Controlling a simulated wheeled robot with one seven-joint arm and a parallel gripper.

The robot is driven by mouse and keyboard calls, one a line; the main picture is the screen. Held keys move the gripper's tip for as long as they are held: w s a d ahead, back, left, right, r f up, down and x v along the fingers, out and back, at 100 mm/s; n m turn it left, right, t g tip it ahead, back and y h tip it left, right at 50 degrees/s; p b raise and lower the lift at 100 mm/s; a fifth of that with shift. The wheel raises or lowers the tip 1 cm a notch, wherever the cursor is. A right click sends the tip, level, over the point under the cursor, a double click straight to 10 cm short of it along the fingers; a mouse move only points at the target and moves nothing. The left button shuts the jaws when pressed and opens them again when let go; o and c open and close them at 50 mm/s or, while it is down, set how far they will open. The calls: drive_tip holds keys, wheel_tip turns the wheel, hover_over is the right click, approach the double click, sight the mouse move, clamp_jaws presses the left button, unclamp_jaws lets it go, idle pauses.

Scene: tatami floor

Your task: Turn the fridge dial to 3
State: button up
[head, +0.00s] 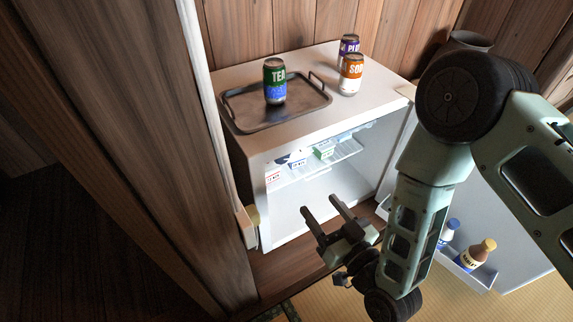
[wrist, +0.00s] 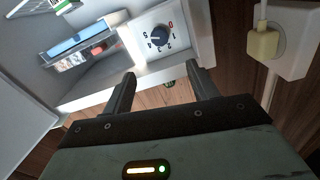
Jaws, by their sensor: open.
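The fridge dial (wrist: 157,37) is a dark round knob on a white plate inside the open fridge. Numerals ring it and a red mark lies at its upper right; I cannot clearly read its setting. The dial is not visible in the head view. My gripper (head: 322,208) is in front of the fridge (head: 309,213) opening. In the wrist view my gripper (wrist: 161,78) is open and empty, its two fingers apart, below the dial in the picture and not touching it.
The opened door (head: 500,258) at right holds bottles, including a brown one (head: 476,254). A tray (head: 308,105) with a green can (head: 275,82), an orange can (head: 351,74) and a purple can (head: 349,45) stand on top. A yellow plug (wrist: 262,45) sits beside the fridge.

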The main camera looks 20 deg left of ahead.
sight(284, 158)
drive_tip(key=b+x, duration=0.4)
drive_tip(key=x, duration=1.2)
drive_tip(key=shift+w+r+b, duration=0.1)
drive_tip(key=shift+b, duration=0.2)
drive_tip(key=shift+c, duration=0.3)
drive_tip(key=c, duration=0.9)
